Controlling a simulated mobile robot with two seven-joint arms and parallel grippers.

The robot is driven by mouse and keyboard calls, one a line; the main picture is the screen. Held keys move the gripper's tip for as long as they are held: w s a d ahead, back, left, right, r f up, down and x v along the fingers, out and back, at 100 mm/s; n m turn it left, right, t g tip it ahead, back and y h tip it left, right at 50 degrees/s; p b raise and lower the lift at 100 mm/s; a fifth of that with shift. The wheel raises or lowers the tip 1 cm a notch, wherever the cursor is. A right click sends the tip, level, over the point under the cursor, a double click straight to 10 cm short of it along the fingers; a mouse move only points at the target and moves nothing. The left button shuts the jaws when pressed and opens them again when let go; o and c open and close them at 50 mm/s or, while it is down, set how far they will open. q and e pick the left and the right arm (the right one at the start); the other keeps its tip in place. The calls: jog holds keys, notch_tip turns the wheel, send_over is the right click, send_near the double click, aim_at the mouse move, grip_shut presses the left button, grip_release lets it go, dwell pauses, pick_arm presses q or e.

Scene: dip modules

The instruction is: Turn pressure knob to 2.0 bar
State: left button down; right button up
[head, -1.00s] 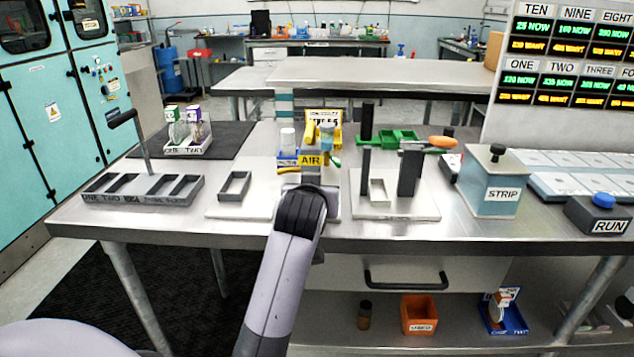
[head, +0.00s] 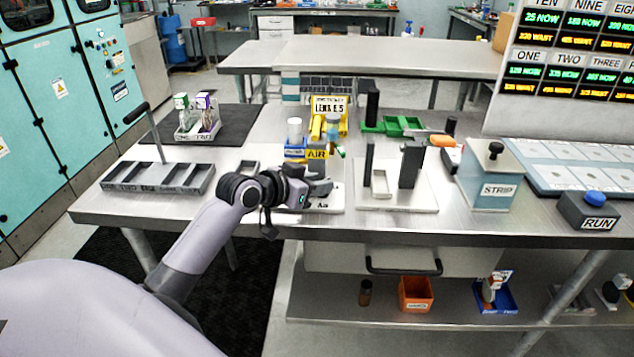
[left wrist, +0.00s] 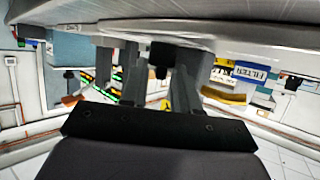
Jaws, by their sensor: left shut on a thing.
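The air unit with its yellow AIR label (head: 317,154) stands near the table's front middle, partly behind my left gripper (head: 322,187). In the left wrist view, my left gripper (left wrist: 160,75) has its two grey fingers on either side of a small dark knob (left wrist: 160,56). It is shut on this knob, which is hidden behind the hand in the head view. No scale or pressure reading on the knob can be made out. My right gripper is not in view.
A grey slotted rack (head: 158,178) with a tall lever is to the left. A white plate with dark posts (head: 411,168) stands close to the right, then the STRIP box (head: 492,180) and RUN button box (head: 595,210). A yellow sign stand (head: 328,108) is behind.

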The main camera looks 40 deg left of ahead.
pick_arm(q)
jog(key=shift+a+r+m+h, duration=0.1)
jog(key=shift+m+h, duration=0.3)
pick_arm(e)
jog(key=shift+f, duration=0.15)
pick_arm(q)
jog(key=c, duration=0.8)
grip_release()
jog(key=shift+a+r, duration=0.1)
